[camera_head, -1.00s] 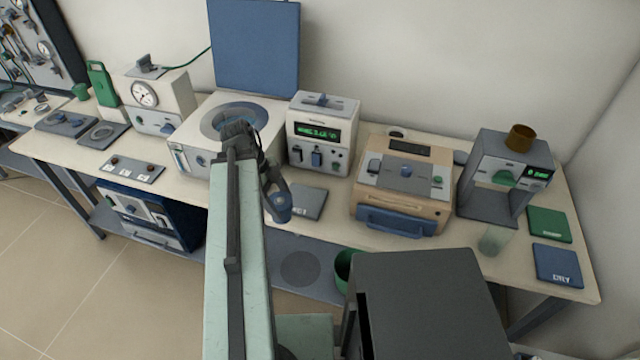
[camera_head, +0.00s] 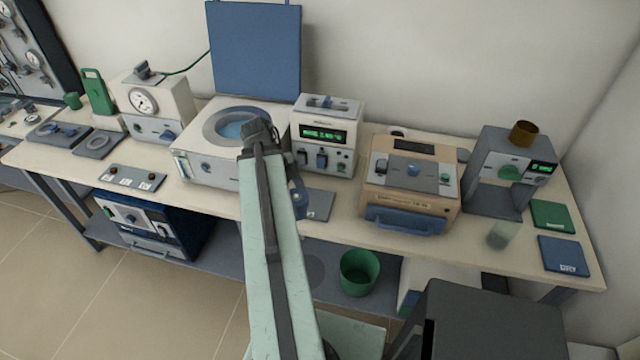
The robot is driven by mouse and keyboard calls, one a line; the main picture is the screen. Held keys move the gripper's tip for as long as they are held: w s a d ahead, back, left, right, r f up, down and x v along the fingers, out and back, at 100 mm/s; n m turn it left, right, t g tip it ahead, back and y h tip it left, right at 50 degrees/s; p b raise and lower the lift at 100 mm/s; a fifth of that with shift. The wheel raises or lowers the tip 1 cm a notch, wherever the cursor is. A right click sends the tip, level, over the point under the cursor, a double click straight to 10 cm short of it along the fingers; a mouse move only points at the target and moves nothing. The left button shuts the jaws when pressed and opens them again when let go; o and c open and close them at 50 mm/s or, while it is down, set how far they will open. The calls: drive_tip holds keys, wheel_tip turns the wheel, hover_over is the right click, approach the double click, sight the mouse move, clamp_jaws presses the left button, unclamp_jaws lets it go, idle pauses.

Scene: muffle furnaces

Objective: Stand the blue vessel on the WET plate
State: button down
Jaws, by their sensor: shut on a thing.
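The blue vessel (camera_head: 299,205) is partly visible in my gripper (camera_head: 299,198), just right of my forearm. My gripper is shut on it and mostly hidden behind the arm. A grey plate (camera_head: 321,207) lies on the bench just right of the vessel in the picture. Its lettering is partly covered, so I cannot read the whole word; it may be the WET plate. I cannot tell the vessel's height above the bench. At the right end lie a green plate (camera_head: 552,216) with unreadable lettering and a blue plate marked DRY (camera_head: 563,254).
An open round-chambered device (camera_head: 205,160) with a raised blue lid stands behind the arm. A meter box (camera_head: 326,135), a tan furnace (camera_head: 410,185) and a grey stand (camera_head: 505,170) line the bench. A green bin (camera_head: 359,273) is below.

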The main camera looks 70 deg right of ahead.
drive_tip(key=d+f+b, duration=0.1)
drive_tip(key=d, duration=0.2)
drive_tip(key=s+d+f+b, duration=0.1)
drive_tip(key=d+f+b, duration=0.1)
drive_tip(key=d, duration=0.2)
drive_tip(key=d+f+b, duration=0.1)
drive_tip(key=d, duration=0.2)
drive_tip(key=shift+s+d+f+b, duration=0.2)
drive_tip(key=shift+d+f+b, duration=0.1)
drive_tip(key=shift+f, duration=0.1)
drive_tip(key=shift+w+a+r, duration=0.15)
drive_tip(key=shift+w, duration=0.05)
drive_tip(key=shift+f, duration=0.25)
drive_tip(key=shift+c, duration=1.2)
unclamp_jaws()
drive_tip(key=shift+r, duration=0.1)
drive_tip(key=shift+r, duration=0.1)
drive_tip(key=p+v, duration=1.1)
drive_tip(key=v, duration=0.1)
